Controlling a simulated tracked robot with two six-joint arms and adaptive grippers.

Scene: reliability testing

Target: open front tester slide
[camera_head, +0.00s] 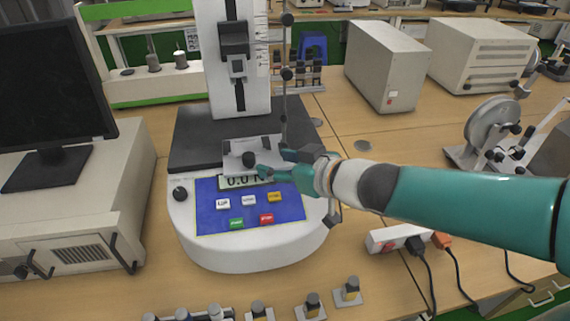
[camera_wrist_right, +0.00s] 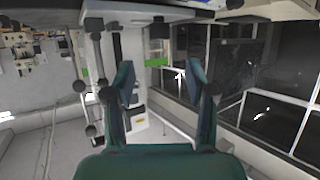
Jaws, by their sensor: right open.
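The tester (camera_head: 248,245) is a white machine with a rounded front, a blue button panel, a display and a tall column (camera_head: 238,70). Its front slide (camera_head: 234,167) is a pale metal piece with a black knob (camera_head: 249,158), just above the display. My right gripper (camera_head: 262,172) reaches in from the right and is at the knob's right side, over the display's edge. Whether it touches the knob I cannot tell. In the right wrist view its teal fingers (camera_wrist_right: 164,78) stand apart with nothing held between them. My left gripper is not in view.
A monitor (camera_head: 52,85) on a pale box unit stands at the left. A vertical rod (camera_head: 286,100) with black knobs rises beside the column. A power strip (camera_head: 398,238) lies right of the tester. Several small parts (camera_head: 312,305) line the front. Beige boxes (camera_head: 387,65) stand at the back right.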

